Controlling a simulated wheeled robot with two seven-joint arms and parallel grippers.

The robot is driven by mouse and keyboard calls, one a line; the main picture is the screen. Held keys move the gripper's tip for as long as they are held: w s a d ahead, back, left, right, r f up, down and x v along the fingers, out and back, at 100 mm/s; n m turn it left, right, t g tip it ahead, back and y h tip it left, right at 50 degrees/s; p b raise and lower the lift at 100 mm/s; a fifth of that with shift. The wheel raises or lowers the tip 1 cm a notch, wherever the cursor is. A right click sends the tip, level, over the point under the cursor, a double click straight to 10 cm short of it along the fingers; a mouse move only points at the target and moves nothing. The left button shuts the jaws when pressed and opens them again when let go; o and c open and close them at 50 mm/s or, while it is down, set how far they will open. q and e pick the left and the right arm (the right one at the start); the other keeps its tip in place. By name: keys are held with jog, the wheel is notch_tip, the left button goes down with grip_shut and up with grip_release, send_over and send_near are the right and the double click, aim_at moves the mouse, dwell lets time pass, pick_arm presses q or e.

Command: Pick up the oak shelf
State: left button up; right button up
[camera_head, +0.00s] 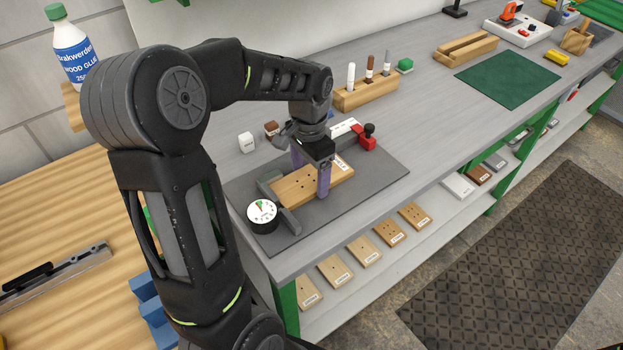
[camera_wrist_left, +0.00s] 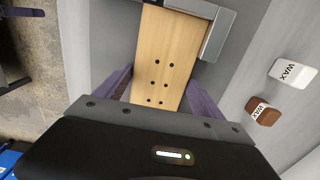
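A light wooden board (camera_head: 300,186) with several dark holes and a small white label, which I take for the oak shelf, lies on the dark grey mat (camera_head: 372,184). Its label is too small to read. My left gripper (camera_head: 311,176) is above it, with its purple fingers down on either side of the board. In the left wrist view the board (camera_wrist_left: 166,50) runs between the fingertips (camera_wrist_left: 160,78), which sit close to its two long edges. Whether they press on it cannot be made out. My right gripper is not in view.
A grey fixture (camera_head: 289,220) with a dial gauge (camera_head: 262,213) stands at the board's left end. A red clamp (camera_head: 367,142) is behind its right end. White (camera_head: 246,143) and brown (camera_head: 271,128) wax blocks stand behind. Several labelled boards (camera_head: 335,270) lie on the lower shelf.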

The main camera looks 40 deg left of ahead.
aim_at(310, 179)
pick_arm(q)
jog(key=c, duration=1.1)
jog(key=shift+r, duration=0.1)
notch_tip(310, 179, up, 10)
jog(key=shift+f+b, duration=0.1)
jog(key=shift+b, duration=0.35)
